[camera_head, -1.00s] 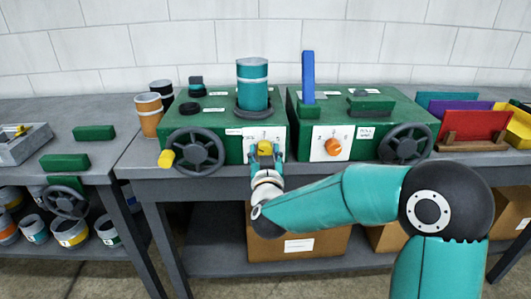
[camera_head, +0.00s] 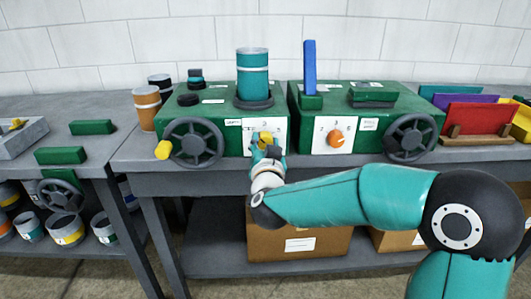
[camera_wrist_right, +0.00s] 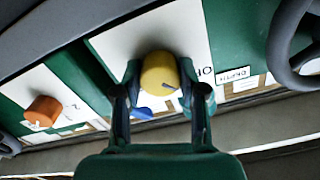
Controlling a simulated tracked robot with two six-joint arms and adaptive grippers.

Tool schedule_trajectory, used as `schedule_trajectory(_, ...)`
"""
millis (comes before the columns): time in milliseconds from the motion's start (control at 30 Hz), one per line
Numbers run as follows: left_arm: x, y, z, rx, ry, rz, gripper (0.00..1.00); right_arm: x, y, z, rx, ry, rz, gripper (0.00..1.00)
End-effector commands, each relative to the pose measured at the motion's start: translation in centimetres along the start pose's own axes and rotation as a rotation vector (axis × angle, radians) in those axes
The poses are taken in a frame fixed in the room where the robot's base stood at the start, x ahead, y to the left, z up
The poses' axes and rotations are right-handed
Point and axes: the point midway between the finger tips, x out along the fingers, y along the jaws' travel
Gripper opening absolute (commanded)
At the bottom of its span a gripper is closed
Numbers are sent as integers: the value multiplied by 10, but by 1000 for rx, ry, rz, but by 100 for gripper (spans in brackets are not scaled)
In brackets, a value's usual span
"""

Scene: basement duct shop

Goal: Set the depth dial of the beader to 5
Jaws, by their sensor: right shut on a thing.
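The left green machine (camera_head: 221,118) carries a white plate with a yellow dial (camera_head: 265,138) on its front. In the right wrist view a label reading DEPTH (camera_wrist_right: 238,73) sits beside this dial's plate. My right gripper (camera_head: 266,147) reaches the dial from the front. In the wrist view its two dark fingers are on either side of the yellow dial (camera_wrist_right: 160,73), shut on it. A dark line shows on the dial's face, toward the right finger. The gripper hides part of the plate, and I cannot read the dial's setting. My left gripper is not in view.
A teal cylinder (camera_head: 252,72) stands on the left machine, which has a handwheel (camera_head: 194,142). A second green machine with an orange dial (camera_head: 335,138) stands close on the right. Cans stand at the back left. Coloured panels (camera_head: 470,118) stand at the right.

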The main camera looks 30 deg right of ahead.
Motion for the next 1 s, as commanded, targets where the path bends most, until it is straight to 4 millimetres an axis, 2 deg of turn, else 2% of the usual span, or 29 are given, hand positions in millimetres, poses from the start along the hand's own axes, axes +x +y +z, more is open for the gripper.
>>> schedule_trajectory(33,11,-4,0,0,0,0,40,0,2,5,47,3,0,6)
schedule_trajectory(200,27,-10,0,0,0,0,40,0,2,4,210,3,0,6)
schedule_trajectory(1000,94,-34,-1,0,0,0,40,0,3,5,971,2,5,6)
